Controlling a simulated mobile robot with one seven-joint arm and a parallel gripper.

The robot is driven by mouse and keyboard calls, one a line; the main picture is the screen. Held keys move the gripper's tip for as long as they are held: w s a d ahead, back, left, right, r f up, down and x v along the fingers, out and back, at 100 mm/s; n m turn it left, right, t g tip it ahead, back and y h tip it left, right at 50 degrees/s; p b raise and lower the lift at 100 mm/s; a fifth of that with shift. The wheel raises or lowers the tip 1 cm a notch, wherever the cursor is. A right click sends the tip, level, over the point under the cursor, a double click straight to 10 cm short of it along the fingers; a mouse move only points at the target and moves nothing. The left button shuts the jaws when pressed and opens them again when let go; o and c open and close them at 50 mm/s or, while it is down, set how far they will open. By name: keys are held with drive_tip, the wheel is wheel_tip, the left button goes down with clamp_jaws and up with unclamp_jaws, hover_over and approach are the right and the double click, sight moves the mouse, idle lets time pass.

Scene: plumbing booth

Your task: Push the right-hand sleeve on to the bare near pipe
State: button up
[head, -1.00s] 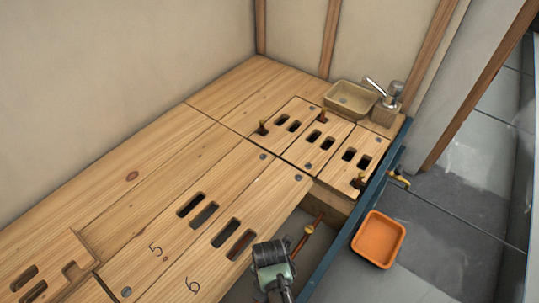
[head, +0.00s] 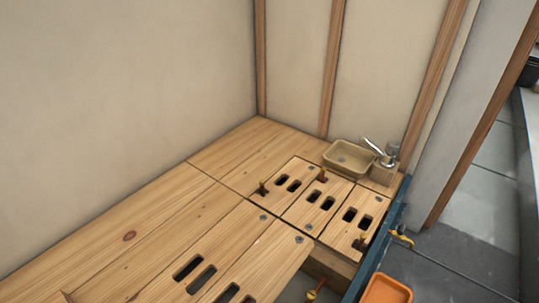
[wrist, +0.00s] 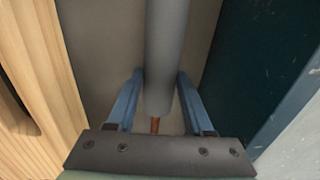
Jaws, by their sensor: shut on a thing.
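In the wrist view a long grey sleeve (wrist: 168,45) runs from the top edge down between the two blue fingers of my gripper (wrist: 160,74). My gripper is shut on the sleeve. A short length of copper pipe (wrist: 155,125) shows just below the sleeve's near end, in line with it. How far the pipe reaches inside the sleeve is hidden. In the head view my gripper and the sleeve are out of frame. A copper pipe with a yellow part (head: 313,293) shows at the bottom edge, in the floor opening.
Wooden floor boards (wrist: 45,60) lie close on the left of my gripper, and a dark blue wall (wrist: 250,60) on the right. In the head view slotted boards (head: 315,205), a tan basin (head: 348,157), a blue rail (head: 375,250) and an orange tray (head: 387,290) surround the opening.

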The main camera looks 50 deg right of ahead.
drive_tip(key=shift+f, duration=0.2)
drive_tip(key=o, duration=0.9)
drive_tip(key=shift+o, duration=0.2)
wheel_tip(320, 180, up, 13)
drive_tip(key=p, duration=0.9)
